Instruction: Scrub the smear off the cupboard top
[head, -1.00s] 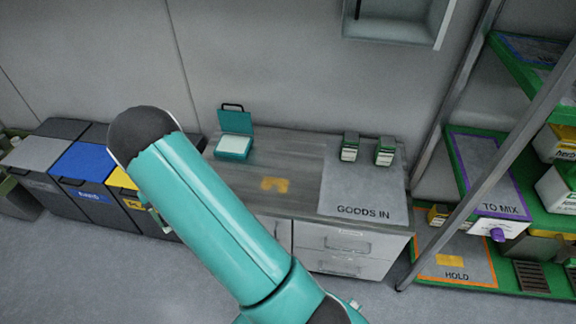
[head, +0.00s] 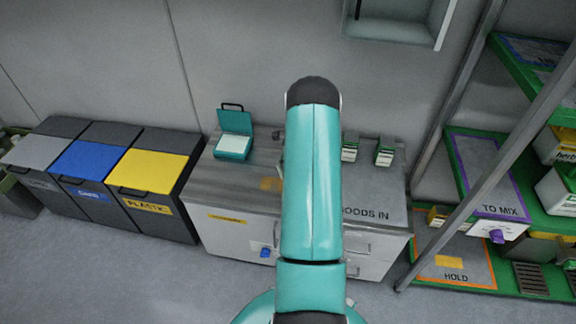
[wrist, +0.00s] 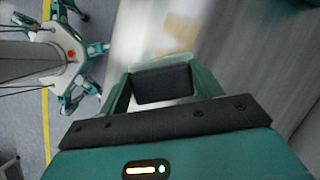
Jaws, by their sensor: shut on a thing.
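The cupboard (head: 225,180) has a grey, streaked top. An orange-brown smear (head: 270,184) lies on it, partly hidden by my arm in the head view. My gripper (wrist: 165,85) is shut on a dark grey block (wrist: 163,84), held between its two green fingers in the wrist view. A pale edge shows beyond the block. The block seems to be over a blurred grey surface, and I cannot tell whether it touches. In the head view my gripper is mostly hidden behind my raised arm.
An open teal case (head: 234,145) stands at the top's back left. Two small green-and-white boxes (head: 384,153) stand on the GOODS IN mat (head: 391,190) at the right. Grey, blue and yellow bins (head: 155,168) stand left; a green shelf rack (head: 460,150) stands right.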

